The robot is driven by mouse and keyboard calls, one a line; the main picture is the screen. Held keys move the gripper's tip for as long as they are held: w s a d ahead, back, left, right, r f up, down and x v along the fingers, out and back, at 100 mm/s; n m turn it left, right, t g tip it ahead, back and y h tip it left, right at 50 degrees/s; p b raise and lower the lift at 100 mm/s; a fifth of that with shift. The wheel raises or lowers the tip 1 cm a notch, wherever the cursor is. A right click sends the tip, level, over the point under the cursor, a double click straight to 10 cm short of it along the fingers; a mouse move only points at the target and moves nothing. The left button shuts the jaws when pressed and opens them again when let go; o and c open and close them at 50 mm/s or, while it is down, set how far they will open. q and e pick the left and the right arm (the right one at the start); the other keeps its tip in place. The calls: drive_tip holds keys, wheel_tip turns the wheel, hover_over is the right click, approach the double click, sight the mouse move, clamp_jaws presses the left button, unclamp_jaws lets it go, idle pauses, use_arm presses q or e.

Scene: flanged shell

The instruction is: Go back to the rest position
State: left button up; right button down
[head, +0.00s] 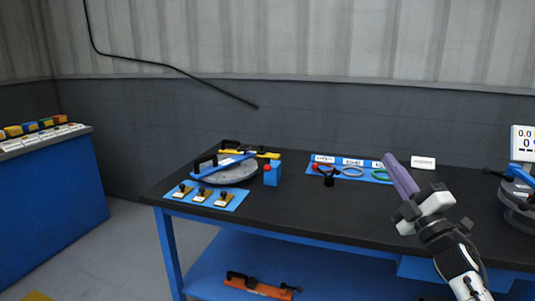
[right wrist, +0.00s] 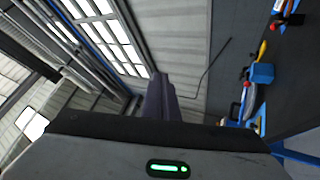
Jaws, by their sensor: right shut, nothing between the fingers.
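My right gripper (head: 390,161) is raised above the right half of the black workbench (head: 330,217). Its long purple fingers point up and to the left, pressed together with nothing between them. In the right wrist view the shut fingers (right wrist: 161,99) point toward the wall and windows, clear of any object. My left gripper is in neither view. A round grey flanged part (head: 232,174) lies at the left of the bench with a blue bar tool (head: 222,167) across it.
A blue block with a red knob (head: 272,176) stands beside the round part. A blue mat (head: 228,201) holds three stamp-like pieces. Coloured rings (head: 353,171) lie at the back. A device with a display (head: 521,140) stands at far right. The bench's front middle is clear.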

drive_tip(key=w+d+f+m+g+h, duration=0.1)
drive_tip(key=d+f+m+g+h, duration=0.25)
drive_tip(key=f+m, duration=0.45)
drive_tip(key=w+d+f+m+g+h, duration=0.25)
drive_tip(key=d+f+m+h, duration=0.25)
drive_tip(key=f+m, duration=0.3)
drive_tip(key=s+a+f+g+y, duration=0.1)
drive_tip(key=s+a+f+y, duration=0.1)
drive_tip(key=s+a+f, duration=0.4)
drive_tip(key=s+a+f+g, duration=0.2)
drive_tip(key=s+a+f, duration=0.2)
drive_tip(key=s+f, duration=0.6)
drive_tip(key=s+a+f+g+y, duration=0.1)
drive_tip(key=s+a+f, duration=0.2)
drive_tip(key=s, duration=0.6)
drive_tip(key=s+a+f+g+y, duration=0.1)
drive_tip(key=s+a+f+g, duration=0.1)
drive_tip(key=s+a+f, duration=0.2)
drive_tip(key=s+a+f+m+g+y, duration=0.1)
drive_tip(key=s+a+f, duration=0.3)
drive_tip(key=s+f, duration=0.5)
drive_tip(key=s+g, duration=0.1)
drive_tip(key=s, duration=0.6)
drive_tip(key=shift+a, duration=0.2)
